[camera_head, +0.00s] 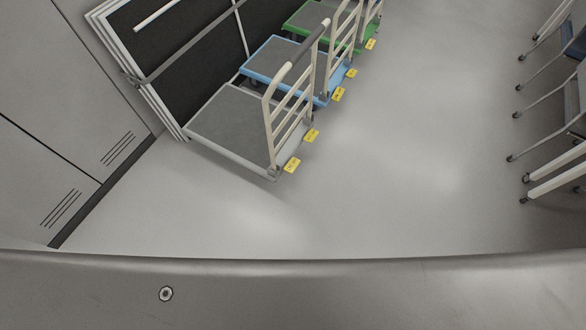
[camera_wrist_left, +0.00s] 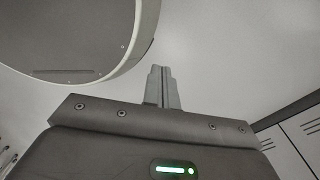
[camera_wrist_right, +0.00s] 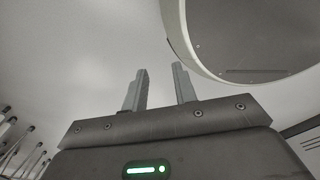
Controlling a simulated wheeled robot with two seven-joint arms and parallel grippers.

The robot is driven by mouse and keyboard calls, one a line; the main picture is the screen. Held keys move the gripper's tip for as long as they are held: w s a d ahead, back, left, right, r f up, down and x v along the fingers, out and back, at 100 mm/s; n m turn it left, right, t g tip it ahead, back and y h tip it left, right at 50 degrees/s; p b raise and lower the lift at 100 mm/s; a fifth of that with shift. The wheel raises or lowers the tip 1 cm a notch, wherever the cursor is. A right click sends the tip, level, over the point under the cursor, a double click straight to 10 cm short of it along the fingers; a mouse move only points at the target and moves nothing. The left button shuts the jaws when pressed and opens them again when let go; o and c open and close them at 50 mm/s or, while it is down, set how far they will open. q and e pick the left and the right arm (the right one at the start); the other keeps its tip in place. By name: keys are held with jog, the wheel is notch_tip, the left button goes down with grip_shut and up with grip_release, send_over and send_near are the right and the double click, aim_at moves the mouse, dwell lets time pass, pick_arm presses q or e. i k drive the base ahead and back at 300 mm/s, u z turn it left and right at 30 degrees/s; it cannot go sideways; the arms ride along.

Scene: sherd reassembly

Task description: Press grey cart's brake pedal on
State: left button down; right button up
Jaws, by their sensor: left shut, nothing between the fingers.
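The grey cart (camera_head: 233,118) stands on the floor left of centre in the head view, nearest of a row of platform carts. It has a grey deck and a cream push handle frame (camera_head: 269,120) at its right end. Two yellow pedals, one nearer (camera_head: 292,165) and one farther (camera_head: 312,135), sit low at that end; their labels are too small to read. My left gripper (camera_wrist_left: 161,70) is shut and empty in the left wrist view. My right gripper (camera_wrist_right: 160,70) is open and empty in the right wrist view. Neither gripper shows in the head view, and both are away from the cart.
A blue cart (camera_head: 270,58) and a green cart (camera_head: 312,18) stand behind the grey one. Framed dark panels (camera_head: 190,60) lean at the left wall beside cabinets (camera_head: 50,150). Wheeled frames (camera_head: 550,95) line the right side. The floor (camera_head: 410,150) between is clear.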

aim_at(293, 163)
jog(key=k, duration=0.6)
jog(key=u, duration=0.45)
jog(key=i, duration=1.65)
jog(key=z, duration=0.35)
